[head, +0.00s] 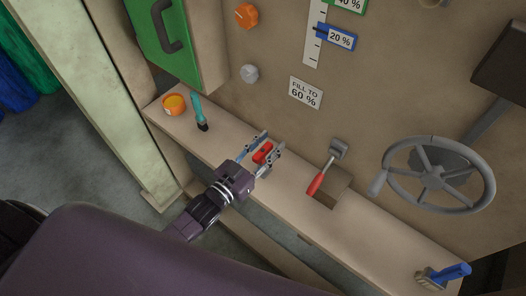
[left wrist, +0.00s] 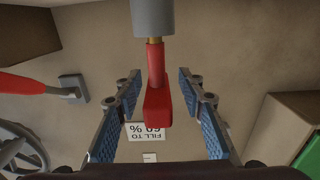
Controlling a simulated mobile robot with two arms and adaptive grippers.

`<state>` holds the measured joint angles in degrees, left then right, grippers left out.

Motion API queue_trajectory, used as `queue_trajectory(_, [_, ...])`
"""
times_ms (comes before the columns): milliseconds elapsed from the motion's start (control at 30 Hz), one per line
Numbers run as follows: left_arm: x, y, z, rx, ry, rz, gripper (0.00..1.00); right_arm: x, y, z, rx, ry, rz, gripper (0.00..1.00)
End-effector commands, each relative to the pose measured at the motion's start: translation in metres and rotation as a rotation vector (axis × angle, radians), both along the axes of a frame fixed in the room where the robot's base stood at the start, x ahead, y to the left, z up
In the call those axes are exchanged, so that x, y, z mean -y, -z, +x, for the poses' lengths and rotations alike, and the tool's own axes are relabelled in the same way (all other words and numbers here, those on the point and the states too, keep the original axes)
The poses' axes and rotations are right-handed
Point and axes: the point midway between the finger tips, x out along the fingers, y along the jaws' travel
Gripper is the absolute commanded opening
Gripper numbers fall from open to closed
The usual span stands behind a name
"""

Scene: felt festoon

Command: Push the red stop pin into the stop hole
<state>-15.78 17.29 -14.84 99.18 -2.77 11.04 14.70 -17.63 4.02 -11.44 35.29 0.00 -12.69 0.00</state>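The red stop pin (head: 262,153) is above the ledge in the head view, between the fingers of my left gripper (head: 272,141). In the left wrist view, the red pin (left wrist: 156,100) has a short brass-coloured shaft that meets a grey cylinder (left wrist: 152,16). The view is upside down, so the cylinder is below the pin. The fingers of my left gripper (left wrist: 159,80) are spread on both sides of the pin, with a gap at each side. The stop hole itself is not visible; I cannot tell whether it is in the grey cylinder. My right gripper is not in view.
The ledge (head: 225,143) carries an orange pot (head: 174,104), a teal-handled brush (head: 197,111) and a blue brush (head: 447,275). A red-handled lever (head: 317,181) and a handwheel (head: 438,173) stand to the right. A "FILL TO 60 %" sign (head: 305,92) is on the wall.

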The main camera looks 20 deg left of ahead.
Motion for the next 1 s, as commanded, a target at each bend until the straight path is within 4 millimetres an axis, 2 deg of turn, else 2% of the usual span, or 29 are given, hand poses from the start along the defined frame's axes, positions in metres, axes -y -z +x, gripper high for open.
queue_trajectory(100, [0.007,-0.002,0.016,0.001,0.001,0.001,0.36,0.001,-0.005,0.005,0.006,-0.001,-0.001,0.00])
queue_trajectory(200, [0.010,-0.001,0.023,0.000,0.001,0.000,0.36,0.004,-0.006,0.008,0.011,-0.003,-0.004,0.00])
queue_trajectory(467, [0.010,0.000,0.024,-0.001,0.002,0.000,0.35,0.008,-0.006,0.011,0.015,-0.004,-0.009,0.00])
queue_trajectory(767, [0.010,0.000,0.023,0.000,0.002,0.000,0.02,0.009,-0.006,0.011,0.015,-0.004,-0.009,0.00])
queue_trajectory(1000, [0.010,0.000,0.023,0.000,0.002,0.000,0.00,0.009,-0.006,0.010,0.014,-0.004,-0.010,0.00])
